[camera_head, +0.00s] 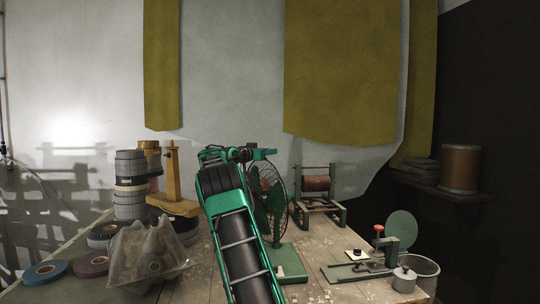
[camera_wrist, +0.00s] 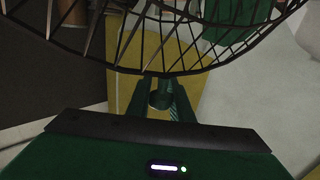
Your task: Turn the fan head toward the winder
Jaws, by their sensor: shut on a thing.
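The fan has a dark round wire cage (camera_head: 279,208) on a green base (camera_head: 291,264) and stands mid-table, partly hidden by my arm. The cage is seen nearly edge-on, turned toward the right. My gripper (camera_head: 266,153) is at the top of the cage. In the wrist view, the cage (camera_wrist: 190,60) crosses the top, and my green fingers (camera_wrist: 162,98) are shut at its rim; the exact contact is hard to see. A wooden and green frame with a reddish roll (camera_head: 317,184), perhaps the winder, stands right of and behind the fan.
A green device with a round disc (camera_head: 402,226) and red knob stands at right. Stacked tape rolls (camera_head: 130,185), a yellow post stand (camera_head: 172,180) and a clear bag (camera_head: 147,255) crowd the left. A wall shelf holds a brown drum (camera_head: 459,168).

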